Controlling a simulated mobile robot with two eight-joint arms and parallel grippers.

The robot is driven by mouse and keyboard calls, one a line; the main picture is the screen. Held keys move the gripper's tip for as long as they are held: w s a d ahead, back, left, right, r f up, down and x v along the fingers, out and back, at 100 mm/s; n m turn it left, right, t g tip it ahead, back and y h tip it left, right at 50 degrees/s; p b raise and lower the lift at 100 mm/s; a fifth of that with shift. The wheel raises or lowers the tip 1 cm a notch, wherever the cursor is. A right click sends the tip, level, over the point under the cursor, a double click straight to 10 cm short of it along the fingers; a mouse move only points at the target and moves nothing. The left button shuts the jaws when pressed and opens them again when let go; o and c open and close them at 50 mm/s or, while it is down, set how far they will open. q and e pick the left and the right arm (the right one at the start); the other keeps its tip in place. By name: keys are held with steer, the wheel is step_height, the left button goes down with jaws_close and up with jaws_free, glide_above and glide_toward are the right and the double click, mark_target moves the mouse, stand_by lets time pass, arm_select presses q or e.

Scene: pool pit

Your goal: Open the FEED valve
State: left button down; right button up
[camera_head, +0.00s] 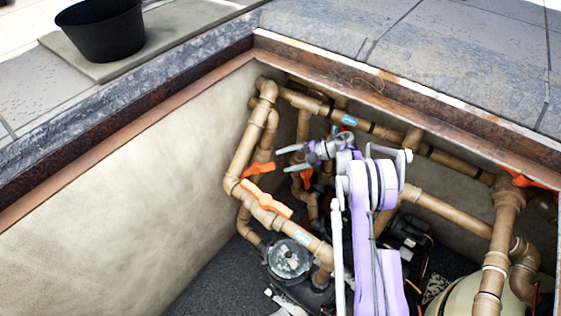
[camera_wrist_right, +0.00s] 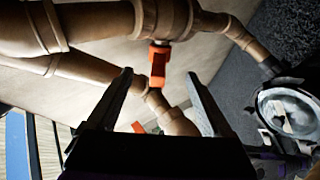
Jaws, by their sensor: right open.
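Several orange valve handles sit on the tan pipes in the pit. One handle (camera_head: 266,198) lies along the slanted pipe at the left front, one (camera_head: 258,168) is behind it, and one (camera_head: 306,178) is below my right gripper. My right gripper (camera_head: 287,160) is open and empty, reaching left above the pipes. In the wrist view an orange handle (camera_wrist_right: 159,66) appears between its fingertips (camera_wrist_right: 158,74), seemingly beyond them; contact cannot be told. Another orange piece (camera_wrist_right: 138,127) shows lower. Blue pipe labels (camera_head: 348,119) are too small to read, so I cannot tell which valve is FEED.
Pipes crowd around my right arm. A pump with a clear round lid (camera_head: 289,258) stands on the pit floor, and a pale tank (camera_head: 465,299) is at lower right. The pit's raised stone rim (camera_head: 120,135) surrounds it. A black bucket (camera_head: 100,32) stands outside.

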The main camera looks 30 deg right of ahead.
steer(key=shift+f, duration=0.15)
steer(key=c, duration=0.3)
steer(key=s+f+n+t, duration=0.1)
steer(key=f+n, duration=0.1)
steer(key=f+n+t+y, duration=0.1)
steer(key=n, duration=0.1)
steer(key=s+d+f+n+t, duration=0.1)
steer(key=f+n, duration=0.1)
steer(key=shift+s+f+y+b, duration=0.3)
steer(key=shift+f+b, duration=0.05)
steer(key=shift+b, duration=0.05)
steer(key=c, duration=1)
steer(key=s+f+n+t, duration=0.1)
steer(key=s+n+t, duration=0.1)
steer(key=s+f+n+t, duration=0.1)
steer(key=s+f+n, duration=0.1)
steer(key=s+n, duration=0.1)
steer(key=s+f+n+t+b, duration=0.1)
steer(key=s+n+t, duration=0.1)
steer(key=n, duration=0.1)
steer(key=shift+s+d+f+t+y, duration=0.2)
steer(key=shift+s+d+t+y, duration=0.1)
steer(key=shift+y, duration=0.1)
jaws_close()
steer(key=w+a+r, duration=0.5)
steer(key=w+a, duration=0.1)
steer(key=w, duration=0.3)
steer(key=shift+w+r+n+t, duration=0.15)
steer(key=shift+r+n+t, duration=0.15)
steer(key=shift+r+n, duration=0.1)
